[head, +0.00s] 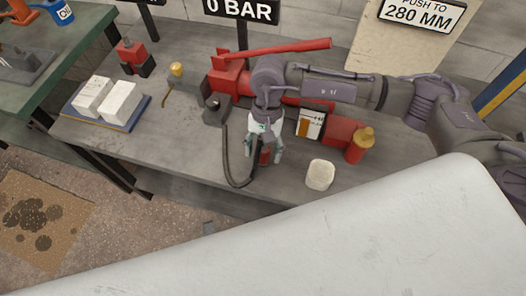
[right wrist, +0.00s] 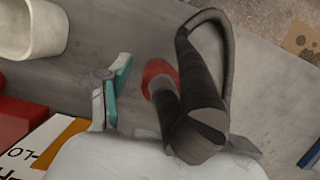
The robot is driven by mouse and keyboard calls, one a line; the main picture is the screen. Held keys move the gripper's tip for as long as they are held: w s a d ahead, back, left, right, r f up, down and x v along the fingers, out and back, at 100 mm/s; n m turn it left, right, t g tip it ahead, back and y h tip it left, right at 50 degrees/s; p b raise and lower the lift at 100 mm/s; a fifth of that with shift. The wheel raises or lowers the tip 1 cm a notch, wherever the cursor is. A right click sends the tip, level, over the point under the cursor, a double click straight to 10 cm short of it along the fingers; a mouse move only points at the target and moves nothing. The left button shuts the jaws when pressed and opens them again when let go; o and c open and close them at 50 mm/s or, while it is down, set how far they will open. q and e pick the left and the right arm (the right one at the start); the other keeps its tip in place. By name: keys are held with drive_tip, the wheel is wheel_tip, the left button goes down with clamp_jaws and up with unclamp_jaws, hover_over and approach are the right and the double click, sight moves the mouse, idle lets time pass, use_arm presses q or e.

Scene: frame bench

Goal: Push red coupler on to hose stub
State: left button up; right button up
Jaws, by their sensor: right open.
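My right gripper (head: 264,156) is open and points down over the front of the bench. The red coupler (head: 265,157) shows low between its fingers. In the right wrist view the red coupler (right wrist: 158,72) is partly hidden behind the thick black hose end (right wrist: 192,105). The fingers stand apart on either side, the teal-padded one at left clear of the hose. I cannot make out a separate hose stub, or whether the coupler is seated. My left gripper is not in view.
The red pump (head: 228,75) with its long handle stands behind my right gripper. A red cylinder with a brass top (head: 358,150) and a white cup (head: 320,174) are at right. White blocks (head: 120,101) lie on a blue tray at left.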

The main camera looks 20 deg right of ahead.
drive_tip(key=v, duration=1.1)
drive_tip(key=shift+s+f, duration=0.15)
drive_tip(key=shift+s, duration=0.05)
